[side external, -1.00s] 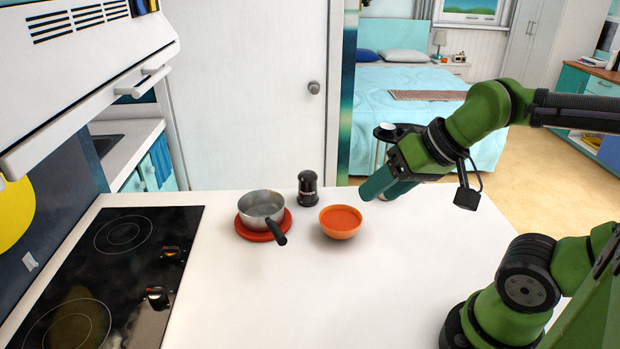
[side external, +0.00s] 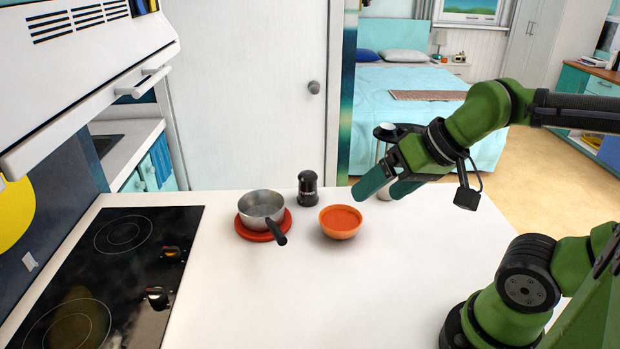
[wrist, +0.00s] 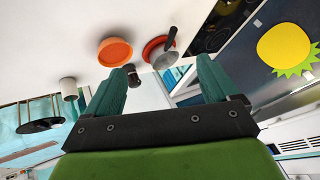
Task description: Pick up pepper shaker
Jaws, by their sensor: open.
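The pepper shaker (side external: 307,189) is a small black upright cylinder with a pale band at mid-height. It stands on the white counter near its back edge, between the pot and the orange bowl. In the wrist view the shaker (wrist: 134,79) shows between my fingers, beside the left finger, partly hidden by it. My gripper (side external: 378,194) is open and empty, with green fingers. It is up and to the right of the shaker in the side view, apart from it. In the wrist view my gripper (wrist: 161,76) has its two fingers well spread.
An orange bowl (side external: 340,222) stands close to the right of the shaker. A metal pot (side external: 261,206) sits on a red trivet (side external: 243,229), its black handle pointing forward. A white cylinder (wrist: 68,88) is near my gripper. The counter's front (side external: 270,300) is clear.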

